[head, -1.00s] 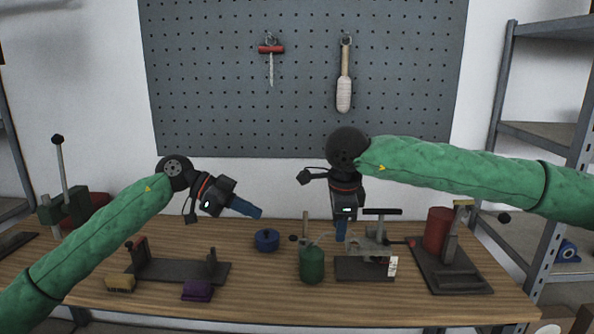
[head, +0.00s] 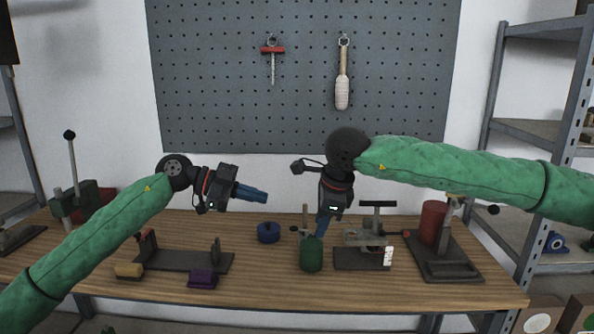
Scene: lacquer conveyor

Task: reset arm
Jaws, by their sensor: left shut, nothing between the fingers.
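My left gripper (head: 251,192) is at the end of the green-sleeved arm from the left. Its blue fingers are shut and empty, pointing right, in the air above the left half of the bench. My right gripper (head: 321,228) hangs from the arm from the right and points down. Its blue fingertips are just above or behind the green canister (head: 311,256), and I cannot tell whether they are open or touch it.
The wooden bench (head: 270,284) carries a dark fixture (head: 185,260), a purple block (head: 202,279), a tan block (head: 128,270), a blue round pot (head: 268,233), a small press (head: 370,236) and a red cylinder (head: 433,222). A pegboard (head: 300,90) is behind. The front middle is clear.

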